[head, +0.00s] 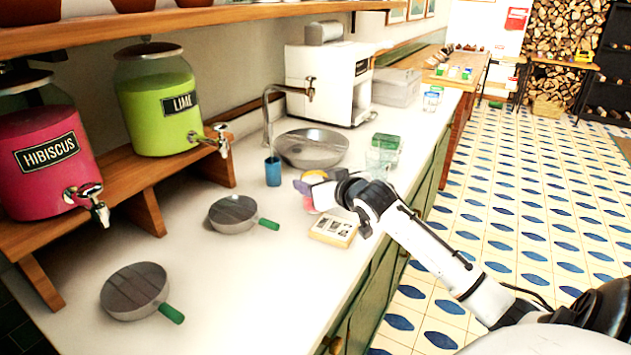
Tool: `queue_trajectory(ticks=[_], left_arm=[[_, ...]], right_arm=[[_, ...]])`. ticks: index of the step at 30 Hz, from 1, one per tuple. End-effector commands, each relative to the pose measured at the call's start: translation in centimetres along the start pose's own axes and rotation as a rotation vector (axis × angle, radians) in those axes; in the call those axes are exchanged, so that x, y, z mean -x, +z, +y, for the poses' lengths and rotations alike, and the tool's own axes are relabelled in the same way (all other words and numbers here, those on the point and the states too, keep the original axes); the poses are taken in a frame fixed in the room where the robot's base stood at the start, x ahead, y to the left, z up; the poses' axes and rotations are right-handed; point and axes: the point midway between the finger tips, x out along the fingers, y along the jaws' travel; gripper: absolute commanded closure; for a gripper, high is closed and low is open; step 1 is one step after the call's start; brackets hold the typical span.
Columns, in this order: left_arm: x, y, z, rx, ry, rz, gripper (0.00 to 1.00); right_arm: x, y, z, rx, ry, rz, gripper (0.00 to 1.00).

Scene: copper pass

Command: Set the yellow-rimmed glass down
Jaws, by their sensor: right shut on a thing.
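My right gripper (322,190) is over the counter (240,285), in front of the metal basin. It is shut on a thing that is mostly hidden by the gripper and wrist. I take it for the yellow-rimmed glass, but its rim does not show clearly. Small yellow, purple and red patches show around the fingers; I cannot tell which belong to the held thing. Whether it touches the counter is also unclear. My left gripper is not in view.
A boxed card (334,230) lies just below the gripper. A clear glass (380,162) and a green box (386,143) stand behind it. The front counter is mostly clear.

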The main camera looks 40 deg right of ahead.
Motion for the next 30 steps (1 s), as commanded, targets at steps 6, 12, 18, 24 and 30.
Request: queue_trajectory(ticks=[6, 12, 18, 24, 30], left_arm=[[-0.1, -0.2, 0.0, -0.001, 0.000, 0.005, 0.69], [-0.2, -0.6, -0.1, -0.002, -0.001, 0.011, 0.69], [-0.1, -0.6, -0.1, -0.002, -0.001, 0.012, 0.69], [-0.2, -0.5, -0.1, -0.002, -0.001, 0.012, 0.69], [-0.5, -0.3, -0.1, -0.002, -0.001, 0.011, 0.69]], right_arm=[[0.0, -0.1, 0.0, 0.000, -0.001, 0.004, 0.80], [0.0, 0.1, 0.0, 0.000, 0.000, 0.000, 0.25], [0.0, 0.1, 0.0, 0.000, 0.000, 0.000, 0.25], [1.1, 0.1, 0.0, 0.001, -0.001, -0.001, 0.25], [4.7, 0.1, -0.1, 0.001, -0.003, -0.001, 0.25]])
